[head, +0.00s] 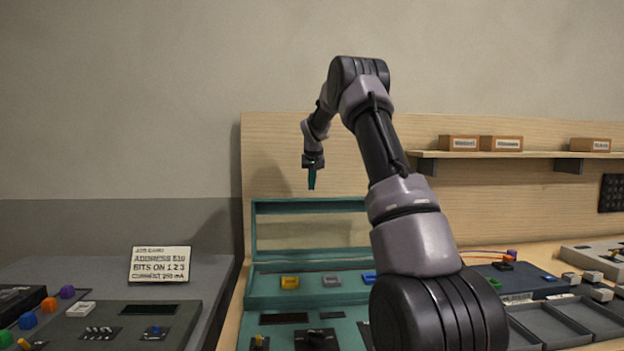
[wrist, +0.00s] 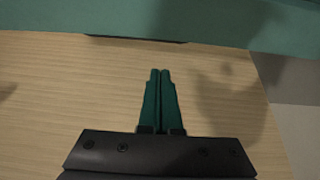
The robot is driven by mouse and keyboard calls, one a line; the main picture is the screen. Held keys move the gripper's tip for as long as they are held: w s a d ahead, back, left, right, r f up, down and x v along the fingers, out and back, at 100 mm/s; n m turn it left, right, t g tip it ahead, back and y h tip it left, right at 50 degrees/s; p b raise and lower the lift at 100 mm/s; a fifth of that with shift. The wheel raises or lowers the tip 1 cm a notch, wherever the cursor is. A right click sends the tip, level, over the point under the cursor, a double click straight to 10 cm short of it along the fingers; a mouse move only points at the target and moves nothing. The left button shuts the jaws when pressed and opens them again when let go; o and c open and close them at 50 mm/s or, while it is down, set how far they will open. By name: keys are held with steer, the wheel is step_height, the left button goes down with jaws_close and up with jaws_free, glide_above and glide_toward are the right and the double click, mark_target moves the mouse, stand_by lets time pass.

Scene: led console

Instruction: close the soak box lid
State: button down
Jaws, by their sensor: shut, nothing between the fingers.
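The soak box (head: 262,287) is a teal box on the bench. Its lid (head: 310,206), a teal frame around a clear pane, stands open and upright at the box's back edge. My gripper (head: 312,187) points down just above the lid's top edge in the head view; its depth relative to the lid is hard to tell. Its teal fingers are shut together and empty, as the wrist view (wrist: 160,72) shows. A teal band (wrist: 170,22) crosses the top of the wrist view, apart from the fingertips, and seems to be part of the lid or box.
Yellow (head: 289,282), grey (head: 332,281) and blue (head: 369,277) blocks sit in the box. A teal console panel (head: 283,338) lies in front. A wooden backboard (head: 275,150) rises behind, with a shelf (head: 510,155) at right. My arm hides the box's right part.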

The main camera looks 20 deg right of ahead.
steer(key=a+x, duration=0.1)
steer(key=x, duration=0.4)
steer(key=s, duration=0.2)
steer(key=s+r, duration=0.1)
steer(key=s, duration=0.1)
steer(key=shift+a, duration=0.1)
